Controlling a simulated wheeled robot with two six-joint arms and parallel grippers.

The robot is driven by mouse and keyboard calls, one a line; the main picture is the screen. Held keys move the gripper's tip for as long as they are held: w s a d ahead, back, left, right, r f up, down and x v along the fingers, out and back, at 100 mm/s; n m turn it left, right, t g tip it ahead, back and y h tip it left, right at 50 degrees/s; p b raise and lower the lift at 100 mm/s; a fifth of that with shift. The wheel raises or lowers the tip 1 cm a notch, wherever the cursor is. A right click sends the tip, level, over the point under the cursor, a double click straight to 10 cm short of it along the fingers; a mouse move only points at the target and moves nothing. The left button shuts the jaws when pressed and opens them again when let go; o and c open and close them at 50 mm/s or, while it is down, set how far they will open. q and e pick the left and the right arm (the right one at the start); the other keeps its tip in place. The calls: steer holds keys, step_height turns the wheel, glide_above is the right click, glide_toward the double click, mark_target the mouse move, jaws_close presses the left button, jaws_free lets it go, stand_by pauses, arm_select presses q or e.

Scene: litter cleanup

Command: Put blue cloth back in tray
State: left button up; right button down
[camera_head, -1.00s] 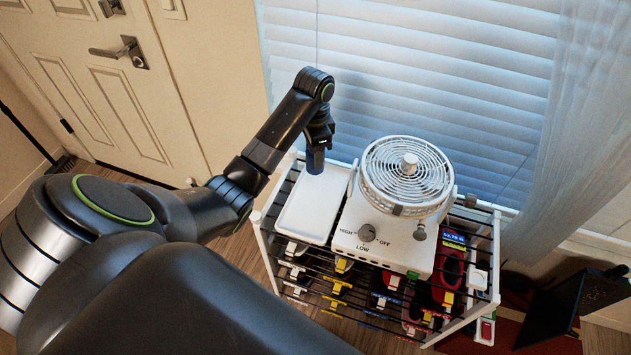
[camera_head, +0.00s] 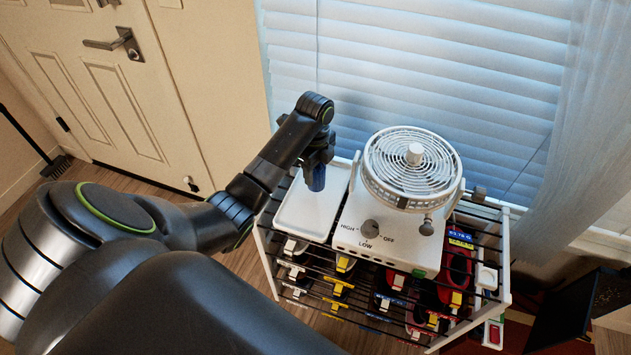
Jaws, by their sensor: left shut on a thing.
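The white tray (camera_head: 305,215) lies on the top of the rack, left of the fan, and its visible floor is bare. My left gripper (camera_head: 317,172) points down over the back part of the tray. It is shut on the blue cloth (camera_head: 316,180), a small dark blue piece that shows below the gripper. The cloth is over the tray; I cannot tell whether it touches the tray floor. The fingertips are mostly hidden. My right gripper is not in view.
A white fan (camera_head: 410,165) with a control box stands right beside the tray. A window blind (camera_head: 430,70) is close behind, and a door (camera_head: 100,90) is at the left.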

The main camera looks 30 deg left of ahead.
mark_target(315, 181)
arm_select(q)
steer(key=shift+f, duration=2.1)
steer(key=shift+f, duration=0.2)
steer(key=o, duration=1.5)
steer(key=shift+c, duration=0.2)
step_height(315, 181, up, 8)
steer(key=shift+a+r, duration=0.1)
steer(key=shift+r, duration=0.05)
step_height(315, 181, up, 3)
steer(key=shift+r+p, duration=0.1)
steer(key=shift+p, duration=0.8)
steer(key=shift+r+p, duration=0.5)
steer(key=shift+p, duration=0.05)
